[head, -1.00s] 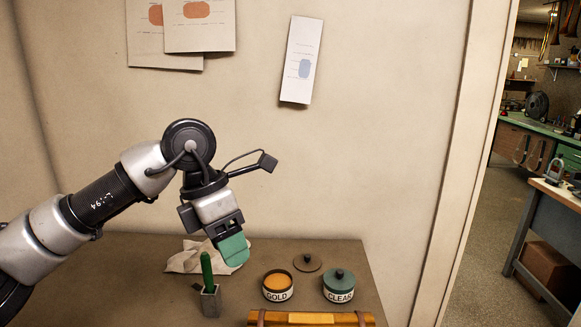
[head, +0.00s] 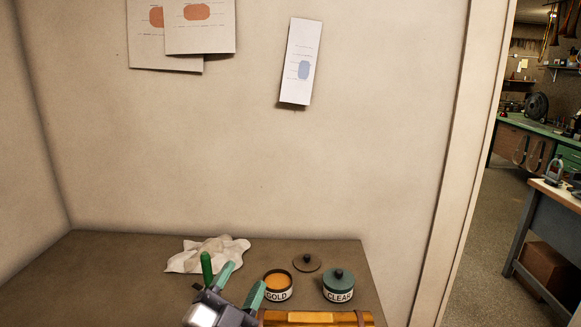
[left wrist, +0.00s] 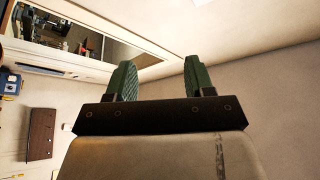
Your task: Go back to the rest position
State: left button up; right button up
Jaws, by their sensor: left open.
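My left gripper (head: 243,277) is low in the head view, over the front of the brown bench, with its two green fingers apart and nothing between them. It also shows in the left wrist view (left wrist: 160,78), where the fingers are spread and empty against the pale wall. Most of my left arm is below the edge of the head view. My right gripper is in neither view.
A green handle (head: 206,265) stands just left of my gripper, its base hidden. The open GOLD pot (head: 277,294), a loose lid (head: 307,262) and the lidded CLEAR pot (head: 339,290) are to the right. A crumpled cloth (head: 207,256) lies behind; a yellow-brown case (head: 318,318) is in front.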

pick_arm(q)
jog(key=s+a+f+n+g+y, duration=0.3)
jog(key=a+f+n+g+y, duration=0.1)
jog(key=f, duration=0.5)
jog(key=s+a+f+n+g+y, duration=0.3)
jog(key=s+a+f+n+y, duration=0.15)
jog(key=f, duration=0.35)
jog(key=s+a+f+n+g, duration=0.1)
jog(key=s+a+f+g, duration=0.1)
jog(key=s+f+g, duration=0.55)
jog(key=s+a+f+n+g, duration=0.2)
jog(key=s+f+g, duration=0.15)
jog(key=s, duration=0.65)
notch_tip(320, 180, down, 31)
jog(key=s+b, duration=0.1)
jog(key=b, duration=0.5)
jog(key=s+a+f+b, duration=0.1)
jog(key=s+f+b, duration=0.1)
jog(key=s+f, duration=0.6)
jog(key=s+a+f+g+b, duration=0.1)
jog(key=s+a+f+b, duration=0.1)
jog(key=s+f, duration=0.6)
notch_tip(320, 180, down, 5)
jog(key=shift+r+m+g, duration=0.15)
jog(key=shift+m+g, duration=0.15)
jog(key=shift+m, duration=0.15)
